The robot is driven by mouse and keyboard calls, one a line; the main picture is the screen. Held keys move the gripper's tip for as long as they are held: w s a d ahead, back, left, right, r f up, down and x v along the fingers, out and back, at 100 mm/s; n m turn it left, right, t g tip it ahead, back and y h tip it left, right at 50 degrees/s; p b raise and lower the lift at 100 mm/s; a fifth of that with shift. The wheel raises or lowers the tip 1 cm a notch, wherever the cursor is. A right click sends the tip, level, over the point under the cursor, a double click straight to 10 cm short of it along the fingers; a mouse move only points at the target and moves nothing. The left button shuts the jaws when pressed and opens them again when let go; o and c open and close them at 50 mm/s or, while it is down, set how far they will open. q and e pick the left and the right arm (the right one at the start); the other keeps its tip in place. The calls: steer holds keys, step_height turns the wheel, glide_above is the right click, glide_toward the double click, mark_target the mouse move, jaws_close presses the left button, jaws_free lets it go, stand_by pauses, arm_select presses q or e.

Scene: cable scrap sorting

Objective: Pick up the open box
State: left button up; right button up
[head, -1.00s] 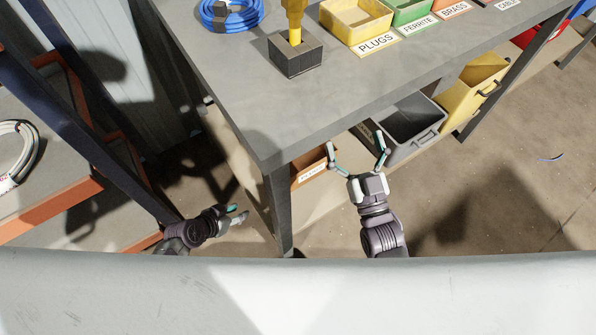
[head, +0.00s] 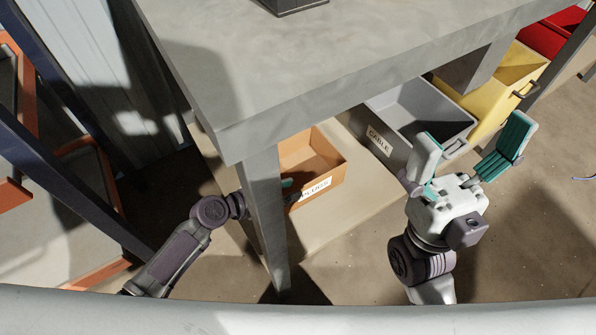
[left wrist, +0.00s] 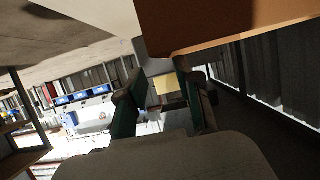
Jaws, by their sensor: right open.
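An open orange-brown box (head: 325,158) with a PLUGS label sits on the low shelf under the table, partly hidden by the table leg (head: 262,215). My right gripper (head: 472,145) is open and empty, in front of the grey CABLE bin (head: 378,140).
The grey table top (head: 330,60) overhangs the boxes. A yellow bin (head: 520,75) and a red bin (head: 555,30) stand further right. A rack with dark blue posts (head: 70,170) and orange beams is at the left. Floor is clear at the lower right.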

arm_select(q)
steer(key=b+x, duration=0.1)
steer(key=x, duration=0.6)
steer(key=shift+w+d+r, duration=0.1)
steer(key=shift+w+r, duration=0.05)
steer(key=shift+w, duration=0.1)
jaws_close()
